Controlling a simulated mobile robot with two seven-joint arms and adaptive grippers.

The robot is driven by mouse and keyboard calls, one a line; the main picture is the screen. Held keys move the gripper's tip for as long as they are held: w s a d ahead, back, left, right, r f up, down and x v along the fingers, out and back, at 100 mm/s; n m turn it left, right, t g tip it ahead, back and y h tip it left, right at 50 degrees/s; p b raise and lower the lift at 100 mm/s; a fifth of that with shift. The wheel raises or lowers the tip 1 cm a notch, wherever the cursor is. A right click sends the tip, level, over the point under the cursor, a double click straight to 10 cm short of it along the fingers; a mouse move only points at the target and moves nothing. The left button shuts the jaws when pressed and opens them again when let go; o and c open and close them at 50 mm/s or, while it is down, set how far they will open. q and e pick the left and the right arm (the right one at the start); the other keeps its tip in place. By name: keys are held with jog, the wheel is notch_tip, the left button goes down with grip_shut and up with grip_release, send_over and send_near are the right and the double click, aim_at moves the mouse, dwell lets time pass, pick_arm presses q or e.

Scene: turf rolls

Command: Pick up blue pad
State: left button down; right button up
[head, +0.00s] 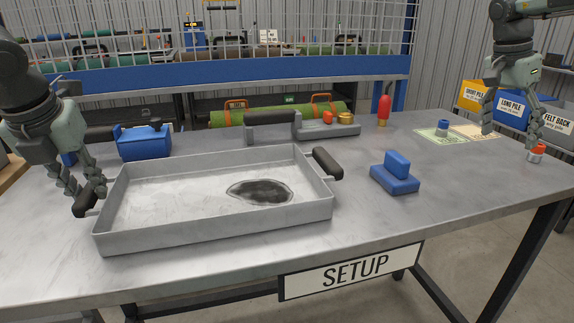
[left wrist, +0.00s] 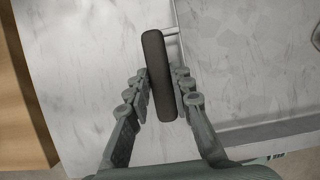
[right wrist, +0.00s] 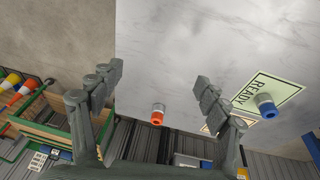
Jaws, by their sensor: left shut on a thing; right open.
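The blue pad (head: 395,175) sits on the table right of the tray, a flat block with an upright grip on top. The metal tray (head: 215,223) has a dark wet patch inside and a black handle at each end. My left gripper (head: 82,190) is shut on the tray's left black handle (left wrist: 160,75), with a finger on each side of it in the left wrist view. My right gripper (head: 510,132) is open and empty above the table's right end, well apart from the blue pad. In the right wrist view its fingers (right wrist: 160,95) are spread wide.
A small orange-and-white item (head: 536,152) stands near the right edge, and a blue-topped one (head: 442,128) stands on a READY card (right wrist: 268,95). A blue box (head: 143,143) and a grey tool (head: 300,128) are behind the tray. The front right of the table is clear.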

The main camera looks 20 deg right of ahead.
jog(key=w+a+r+y, duration=0.1)
jog(key=w+a+r, duration=0.1)
jog(key=a, duration=0.5)
jog(key=w+a+r+y, duration=0.1)
jog(key=w+a+r, duration=0.1)
jog(key=a, duration=0.4)
jog(key=t+y, duration=0.1)
send_over(398, 156)
jog(key=f, duration=0.3)
jog(key=shift+s+d+f, duration=0.1)
jog(key=shift+s, duration=0.1)
jog(key=shift+w+f, duration=0.15)
jog(key=shift+f, duration=1.35)
jog(key=shift+w+f, duration=0.1)
jog(key=shift+f, duration=1.4)
jog(key=shift+c, duration=0.3)
jog(key=c, duration=1.2)
